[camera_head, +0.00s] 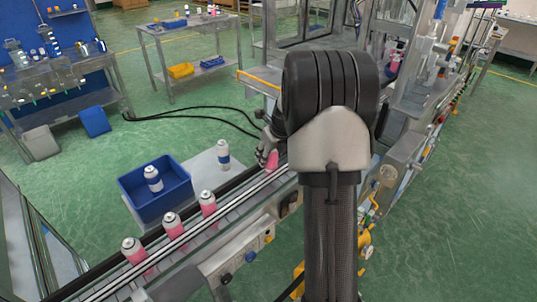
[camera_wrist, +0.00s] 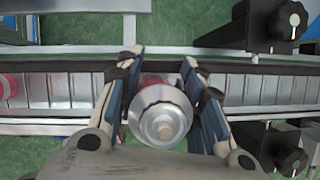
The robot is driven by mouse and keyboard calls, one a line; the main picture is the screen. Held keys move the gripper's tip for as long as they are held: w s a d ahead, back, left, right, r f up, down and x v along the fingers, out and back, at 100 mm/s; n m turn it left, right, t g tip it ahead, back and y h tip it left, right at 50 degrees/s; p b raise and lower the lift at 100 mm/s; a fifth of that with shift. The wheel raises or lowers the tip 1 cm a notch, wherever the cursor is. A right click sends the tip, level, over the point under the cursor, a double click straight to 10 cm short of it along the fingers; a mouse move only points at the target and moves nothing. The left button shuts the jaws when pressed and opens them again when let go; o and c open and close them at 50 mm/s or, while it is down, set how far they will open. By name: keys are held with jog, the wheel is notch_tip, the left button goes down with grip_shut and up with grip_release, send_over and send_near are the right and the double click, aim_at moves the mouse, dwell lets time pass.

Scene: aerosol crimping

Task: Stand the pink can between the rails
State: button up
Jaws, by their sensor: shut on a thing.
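The pink can (camera_head: 272,159) is in my gripper (camera_head: 266,146) over the slatted conveyor, largely hidden by my arm in the head view. In the wrist view I look down on its silver top (camera_wrist: 160,113), between the two blue-padded fingers of my gripper (camera_wrist: 160,72). The fingers are shut on its sides. The far rail (camera_wrist: 75,50) runs behind the can and the near rail (camera_wrist: 40,127) passes at its front side. The can looks about upright. I cannot tell whether its base touches the belt (camera_wrist: 60,90).
Several pink-and-white cans (camera_head: 208,203) stand along the conveyor to the left. A blue bin (camera_head: 158,205) holds a blue-and-white can, and another such can (camera_head: 223,154) stands beside it. Dark clamp knobs (camera_wrist: 284,20) flank the rails to the right.

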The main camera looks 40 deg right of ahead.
jog(key=o, duration=1.2)
jog(key=v, duration=1.2)
